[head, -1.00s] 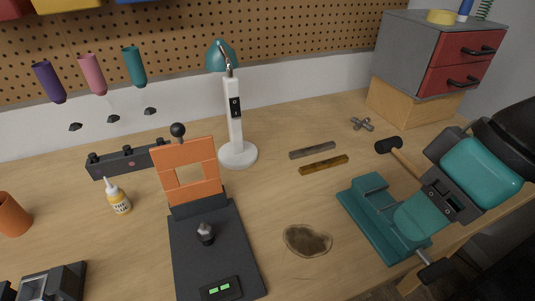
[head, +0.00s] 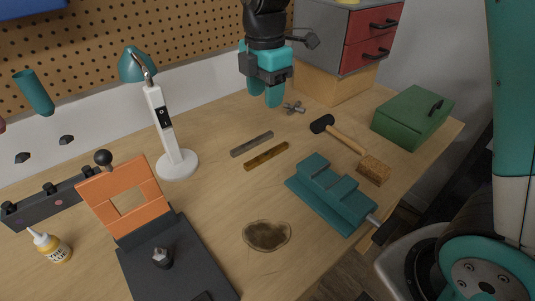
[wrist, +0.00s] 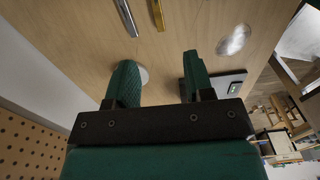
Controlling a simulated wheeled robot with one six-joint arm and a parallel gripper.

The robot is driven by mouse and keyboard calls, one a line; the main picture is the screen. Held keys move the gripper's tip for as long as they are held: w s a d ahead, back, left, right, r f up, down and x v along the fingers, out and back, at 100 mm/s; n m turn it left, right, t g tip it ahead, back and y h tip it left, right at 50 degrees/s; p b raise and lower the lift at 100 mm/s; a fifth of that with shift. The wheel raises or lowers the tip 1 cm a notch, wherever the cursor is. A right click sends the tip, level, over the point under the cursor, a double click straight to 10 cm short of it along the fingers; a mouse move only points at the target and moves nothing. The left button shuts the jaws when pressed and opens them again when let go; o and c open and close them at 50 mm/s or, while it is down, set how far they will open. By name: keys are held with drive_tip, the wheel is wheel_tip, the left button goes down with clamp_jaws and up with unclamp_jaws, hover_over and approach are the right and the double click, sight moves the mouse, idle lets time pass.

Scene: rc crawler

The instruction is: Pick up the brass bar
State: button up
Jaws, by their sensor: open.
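The brass bar (head: 266,156) lies flat on the wooden bench in the head view, just in front of a similar grey bar (head: 251,144). In the wrist view the brass bar (wrist: 158,14) is at the top edge, partly cut off, with the grey bar (wrist: 126,17) to its left. My gripper (head: 265,95) is raised above the far part of the bench, beyond both bars in the head view. Its two teal fingers (wrist: 160,62) are apart with nothing between them.
A white lamp (head: 162,130) stands left of the bars. A teal vise (head: 331,193), a hammer (head: 344,136), a tan block (head: 374,170) and a green box (head: 412,118) are to the right. A dark stain (head: 267,236) marks the bench in front. Bench around the bars is clear.

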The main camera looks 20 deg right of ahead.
drive_tip(key=p, duration=0.1)
hover_over(266, 154)
drive_tip(key=f, duration=1.1)
drive_tip(key=shift+s+a+f, duration=0.15)
drive_tip(key=shift+s+f, duration=0.2)
drive_tip(key=shift+f, duration=0.05)
drive_tip(key=shift+w+f+p, duration=0.2)
drive_tip(key=shift+f+p, duration=0.2)
drive_tip(key=shift+f, duration=1)
drive_tip(key=shift+w+f+p, duration=0.2)
drive_tip(key=shift+f+p, duration=0.15)
drive_tip(key=shift+f, duration=1)
drive_tip(key=shift+c, duration=0.5)
clamp_jaws()
